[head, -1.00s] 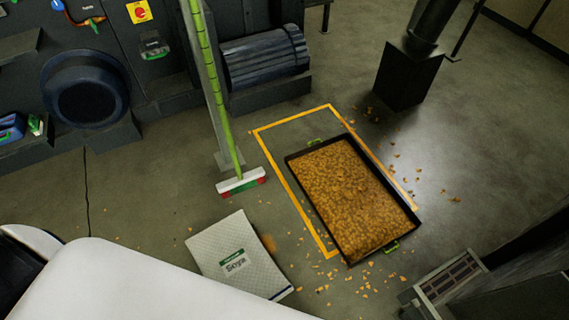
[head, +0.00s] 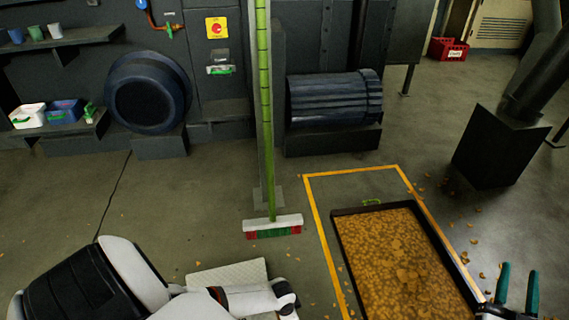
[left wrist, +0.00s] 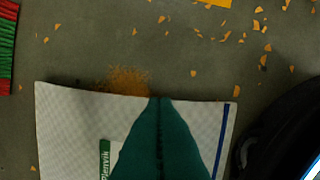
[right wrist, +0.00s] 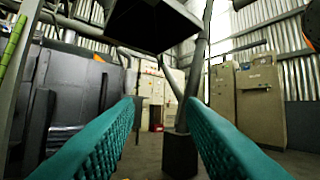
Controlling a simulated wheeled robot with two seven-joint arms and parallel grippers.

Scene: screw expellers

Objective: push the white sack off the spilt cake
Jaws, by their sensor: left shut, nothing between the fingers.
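The white sack (head: 230,275) lies flat on the floor, partly hidden behind my left arm in the head view. The left wrist view shows its quilted white face (left wrist: 75,115) with a green label. A patch of brown spilt cake (left wrist: 128,80) shows along the sack's far edge; whether more lies under it is hidden. My left gripper (left wrist: 162,100) is shut and empty, its teal tips over the sack near that edge; I cannot tell whether they touch it. My right gripper (head: 518,285) is open and empty, in the air at the head view's lower right.
A black tray (head: 345,245) full of cake flakes stands inside a yellow floor outline (head: 318,225). A green-handled broom (head: 272,228) stands upright between sack and machine. Loose flakes (left wrist: 265,47) dot the floor. A dark pedestal (head: 495,150) stands at the right. Floor left of the broom is clear.

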